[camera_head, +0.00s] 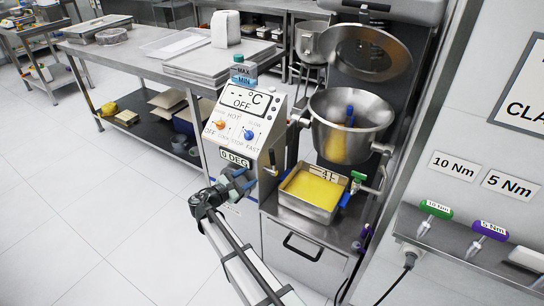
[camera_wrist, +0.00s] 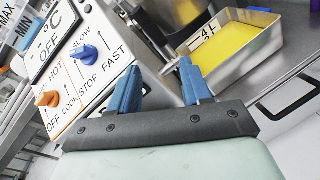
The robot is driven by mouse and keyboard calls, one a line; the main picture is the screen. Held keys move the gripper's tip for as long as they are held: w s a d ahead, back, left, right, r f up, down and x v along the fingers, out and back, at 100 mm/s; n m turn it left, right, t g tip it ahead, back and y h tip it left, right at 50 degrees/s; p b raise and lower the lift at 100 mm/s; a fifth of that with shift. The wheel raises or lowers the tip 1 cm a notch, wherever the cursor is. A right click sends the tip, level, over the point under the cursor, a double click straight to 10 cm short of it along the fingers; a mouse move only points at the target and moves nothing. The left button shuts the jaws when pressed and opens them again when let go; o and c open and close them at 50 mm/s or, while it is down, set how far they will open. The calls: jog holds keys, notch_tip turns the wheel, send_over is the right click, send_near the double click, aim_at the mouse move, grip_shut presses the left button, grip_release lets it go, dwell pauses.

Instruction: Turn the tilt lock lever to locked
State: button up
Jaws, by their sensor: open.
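The mixer's control panel (camera_head: 243,112) has an orange knob (camera_head: 220,125), a blue knob (camera_head: 248,134) and a 0 DEG display (camera_head: 235,158). A small dark lever (camera_head: 272,158) stands on the panel's right side; I cannot tell whether it is the tilt lock lever, and no locked mark is readable. My gripper (camera_head: 239,181) is open and empty, in front of the panel's lower part. In the wrist view its blue fingers (camera_wrist: 159,86) stand apart with nothing between them. The blue knob (camera_wrist: 84,51) and orange knob (camera_wrist: 47,99) show beyond them at left.
A steel tray of yellow liquid (camera_head: 313,208) sits on the cabinet below the tilting bowl (camera_head: 349,112). A green handle (camera_head: 358,176) is beside the tray. A shelf (camera_head: 470,258) with green and purple screwdrivers is at right. The floor at left is clear.

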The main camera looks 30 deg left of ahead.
aim_at(272, 155)
jog(key=w+d+n, duration=0.1)
jog(key=w, duration=0.3)
jog(key=w+r+n, duration=0.1)
jog(key=w+n, duration=0.1)
jog(key=w, duration=0.3)
jog(key=w+d+r+n+t, duration=0.1)
jog(key=w+n, duration=0.1)
jog(key=w, duration=0.2)
jog(key=shift+w+d, duration=0.3)
jog(key=shift+w, duration=0.05)
jog(key=shift+c, duration=0.2)
grip_shut()
dwell(0.3)
